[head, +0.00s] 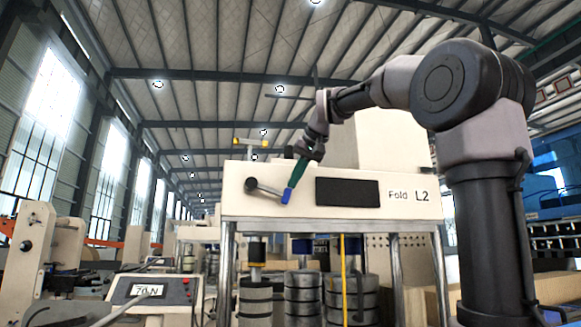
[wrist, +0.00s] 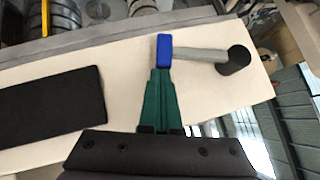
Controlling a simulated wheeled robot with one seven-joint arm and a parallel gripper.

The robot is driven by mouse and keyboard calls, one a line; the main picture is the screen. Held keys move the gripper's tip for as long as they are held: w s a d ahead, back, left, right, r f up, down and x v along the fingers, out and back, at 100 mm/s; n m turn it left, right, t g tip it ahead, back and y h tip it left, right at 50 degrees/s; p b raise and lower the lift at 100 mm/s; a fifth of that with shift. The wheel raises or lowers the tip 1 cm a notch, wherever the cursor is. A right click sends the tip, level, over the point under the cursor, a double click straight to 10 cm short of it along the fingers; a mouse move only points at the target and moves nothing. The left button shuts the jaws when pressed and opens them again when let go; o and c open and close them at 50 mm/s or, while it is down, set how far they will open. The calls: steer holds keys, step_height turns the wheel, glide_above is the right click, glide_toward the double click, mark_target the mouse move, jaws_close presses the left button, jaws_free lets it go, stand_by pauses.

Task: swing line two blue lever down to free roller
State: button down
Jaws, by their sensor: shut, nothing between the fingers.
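The blue lever (head: 285,196) is on the front of the cream machine panel marked "Fold L2" (head: 408,206). It has a black round pivot at the left, a grey arm sloping down to the right, and a blue end. In the wrist view its blue tip (wrist: 164,50) lies right at the ends of my green fingers, and the grey arm runs to the black pivot (wrist: 236,58). My gripper (head: 293,186) is shut with nothing between its fingers, with its tips at the blue end. I cannot tell whether they touch it.
A dark rectangular panel (head: 347,191) sits right of the lever. Below the panel stand stacked grey rollers (head: 303,290) between metal posts, with a yellow upright strip (head: 343,265). A control box reading "70 N" (head: 148,291) stands at the lower left.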

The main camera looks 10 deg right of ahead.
steer(key=f+m+y, duration=0.1)
steer(key=f+y, duration=0.1)
steer(key=f, duration=0.1)
steer(key=a+f+m+y, duration=0.1)
steer(key=f+y, duration=0.1)
steer(key=a+f+m+t+y, duration=0.1)
steer(key=f+y, duration=0.1)
steer(key=f, duration=0.1)
steer(key=shift+f+m, duration=0.35)
steer(key=shift+m, duration=0.05)
steer(key=shift+a+f, duration=1.5)
steer(key=shift+a, duration=0.15)
steer(key=shift+a+f, duration=0.1)
steer(key=shift+f, duration=0.05)
